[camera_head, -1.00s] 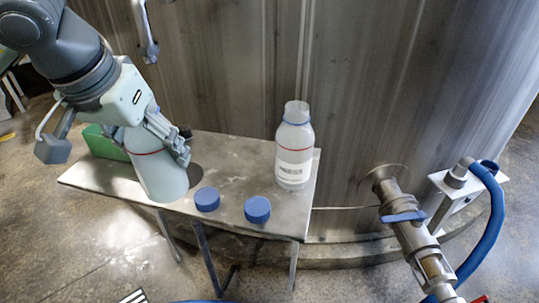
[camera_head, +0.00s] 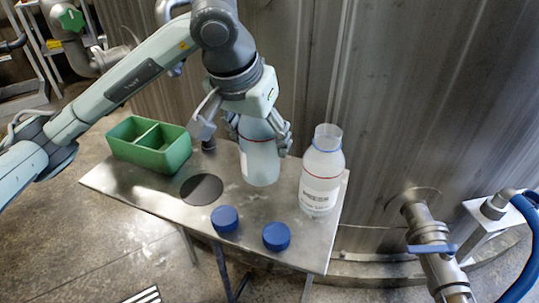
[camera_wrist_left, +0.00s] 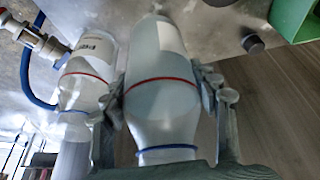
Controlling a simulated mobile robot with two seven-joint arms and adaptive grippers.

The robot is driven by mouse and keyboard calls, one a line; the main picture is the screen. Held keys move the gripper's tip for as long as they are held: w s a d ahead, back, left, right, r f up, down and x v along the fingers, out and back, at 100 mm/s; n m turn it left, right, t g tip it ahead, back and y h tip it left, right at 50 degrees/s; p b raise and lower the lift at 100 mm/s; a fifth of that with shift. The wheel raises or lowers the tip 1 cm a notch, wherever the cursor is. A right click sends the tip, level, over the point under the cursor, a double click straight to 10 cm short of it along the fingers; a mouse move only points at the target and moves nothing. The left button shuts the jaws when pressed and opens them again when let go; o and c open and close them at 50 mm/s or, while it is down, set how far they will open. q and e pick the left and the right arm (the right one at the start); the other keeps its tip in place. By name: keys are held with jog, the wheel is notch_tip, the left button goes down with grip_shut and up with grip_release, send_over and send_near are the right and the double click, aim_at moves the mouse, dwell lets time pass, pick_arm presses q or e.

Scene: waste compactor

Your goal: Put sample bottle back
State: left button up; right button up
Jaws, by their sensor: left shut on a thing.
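My left gripper (camera_head: 258,132) is shut around a translucent white sample bottle (camera_head: 260,164) with a red line. The bottle is upright, over the table to the left of a second, similar bottle (camera_head: 320,180). I cannot tell whether the held bottle touches the table top. The left wrist view shows the held bottle (camera_wrist_left: 160,105) between the fingers (camera_wrist_left: 165,100), with the second bottle (camera_wrist_left: 85,78) close beside it. The second bottle stands open on the table. Two blue caps (camera_head: 225,219) (camera_head: 276,236) lie in front. My right gripper is not in view.
The metal table (camera_head: 150,195) carries a green two-part bin (camera_head: 150,146) at its left end and a flat black disc (camera_head: 202,189). A steel tank wall (camera_head: 420,90) rises behind. A pipe with a blue-handled valve (camera_head: 430,248) is at the right.

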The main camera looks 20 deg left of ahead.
aim_at(269, 158)
pick_arm(q)
jog(key=shift+w+d+f, duration=0.45)
jog(key=shift+w+d, duration=0.15)
jog(key=shift+w+f, duration=0.1)
jog(key=shift+f, duration=1.9)
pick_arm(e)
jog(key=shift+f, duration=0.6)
pick_arm(q)
jog(key=shift+f, duration=0.1)
jog(key=o, duration=1.5)
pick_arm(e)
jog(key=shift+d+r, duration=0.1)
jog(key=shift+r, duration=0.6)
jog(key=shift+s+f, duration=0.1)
